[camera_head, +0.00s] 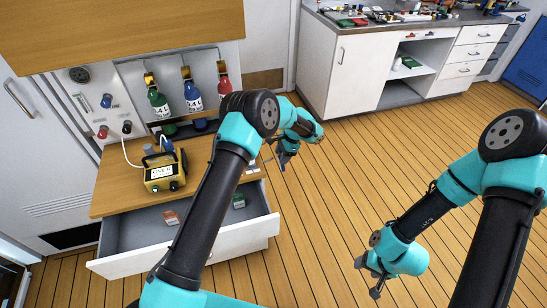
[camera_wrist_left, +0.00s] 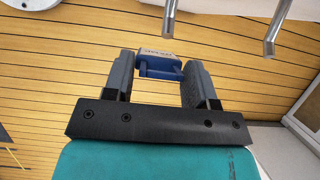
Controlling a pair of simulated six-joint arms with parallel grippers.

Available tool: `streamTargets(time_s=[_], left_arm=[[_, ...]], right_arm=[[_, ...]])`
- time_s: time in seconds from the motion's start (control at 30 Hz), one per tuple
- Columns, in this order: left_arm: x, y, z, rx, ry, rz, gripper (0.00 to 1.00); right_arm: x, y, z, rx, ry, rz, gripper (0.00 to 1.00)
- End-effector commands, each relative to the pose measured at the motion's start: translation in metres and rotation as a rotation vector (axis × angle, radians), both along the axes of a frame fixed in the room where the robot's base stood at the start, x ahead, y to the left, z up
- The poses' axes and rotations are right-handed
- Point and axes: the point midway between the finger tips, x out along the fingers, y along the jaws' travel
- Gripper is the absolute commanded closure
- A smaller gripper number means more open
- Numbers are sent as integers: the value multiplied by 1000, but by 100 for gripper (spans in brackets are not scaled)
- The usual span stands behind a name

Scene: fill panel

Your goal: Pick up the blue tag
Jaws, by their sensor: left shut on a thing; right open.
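The blue tag (camera_wrist_left: 160,66) is between the two fingers of my left gripper (camera_wrist_left: 160,76) in the left wrist view. It has a pale label on its upper edge, and the fingers are shut on it. In the head view, my left gripper (camera_head: 283,160) is above the wooden floor, just right of the counter, and the tag is too small to make out clearly there. My right gripper (camera_head: 368,278) is open and empty over the floor at the lower right.
An open drawer (camera_head: 262,229) holds a red tag (camera_head: 170,217) and a green tag (camera_head: 239,201). A yellow device (camera_head: 165,171) stands on the counter (camera_head: 112,196). Green (camera_head: 158,103), blue (camera_head: 192,95) and red (camera_head: 224,84) bottles hang behind it. The floor (camera_head: 330,200) on the right is clear.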

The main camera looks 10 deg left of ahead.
Motion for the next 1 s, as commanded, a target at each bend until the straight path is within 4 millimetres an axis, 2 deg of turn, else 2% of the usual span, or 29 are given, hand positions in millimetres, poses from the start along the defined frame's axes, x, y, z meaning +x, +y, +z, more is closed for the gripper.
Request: streamTargets(time_s=[0.17, 0.47, 0.8, 1.0], left_arm=[[9, -15, 3, -1, -2, 1, 82], [9, -14, 51, -1, -3, 0, 82], [9, -14, 118, -2, -3, 1, 82], [8, -14, 136, -1, -1, 0, 82]], right_arm=[[0, 0, 0, 0, 0, 0, 40], [0, 0, 0, 0, 0, 0, 40], [0, 0, 0, 0, 0, 0, 40], [0, 0, 0, 0, 0, 0, 40]])
